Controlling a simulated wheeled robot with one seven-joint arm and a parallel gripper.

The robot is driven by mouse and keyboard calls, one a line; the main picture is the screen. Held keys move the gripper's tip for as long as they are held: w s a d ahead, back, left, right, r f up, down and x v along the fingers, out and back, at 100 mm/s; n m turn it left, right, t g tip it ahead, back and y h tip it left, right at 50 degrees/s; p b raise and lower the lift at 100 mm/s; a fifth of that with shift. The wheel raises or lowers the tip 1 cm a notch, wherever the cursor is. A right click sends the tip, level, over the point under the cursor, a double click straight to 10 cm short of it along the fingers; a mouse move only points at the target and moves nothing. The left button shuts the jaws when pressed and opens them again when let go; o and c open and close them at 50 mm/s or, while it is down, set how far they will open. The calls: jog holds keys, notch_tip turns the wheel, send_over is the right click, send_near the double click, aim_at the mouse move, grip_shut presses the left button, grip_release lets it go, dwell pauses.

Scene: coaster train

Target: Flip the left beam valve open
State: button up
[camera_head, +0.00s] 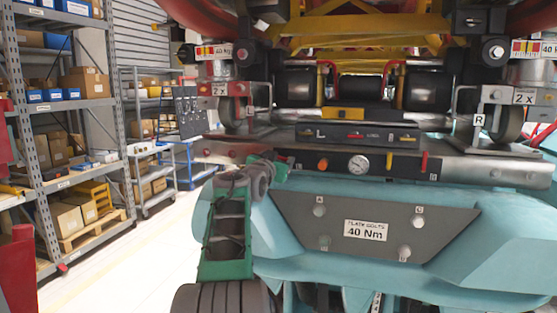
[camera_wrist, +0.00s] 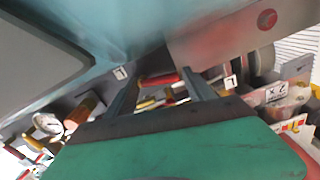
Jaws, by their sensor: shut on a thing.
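The steel beam (camera_head: 470,167) runs across the front above the teal body. The left valve's red handle (camera_wrist: 158,81) shows between my fingertips in the wrist view. My gripper (camera_head: 272,167) reaches to the left part of the beam from below left. In the wrist view, my gripper (camera_wrist: 161,78) has its two dark fingers around the red handle, shut on it. In the head view, my gripper and wrist hide most of that valve, so I cannot tell its exact angle. Another red valve handle (camera_head: 424,162) stands roughly upright at the beam's right.
An orange knob (camera_head: 322,165) and a round gauge (camera_head: 359,164) sit on the beam right of my gripper. A grey plate (camera_head: 400,220) marked 40 Nm is below. Shelving (camera_head: 75,105) and a blue cart (camera_head: 190,160) stand left; the floor there is clear.

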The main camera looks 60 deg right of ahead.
jog(key=shift+f+n+b, duration=0.4)
jog(key=shift+n+b, duration=0.2)
jog(key=shift+b, duration=0.1)
jog(key=shift+w+n, duration=0.1)
jog(key=shift+n, duration=0.6)
jog(key=shift+r, duration=0.1)
jog(key=o, duration=1.3)
jog(key=shift+a+b, duration=0.1)
jog(key=shift+b, duration=0.2)
jog(key=a+b, duration=0.1)
jog(key=a, duration=0.1)
jog(key=s+a+b, duration=0.1)
jog(key=a, duration=0.2)
jog(key=a+b, duration=0.1)
jog(key=a, duration=0.1)
jog(key=shift+s+a, duration=0.15)
jog(key=shift+a, duration=0.2)
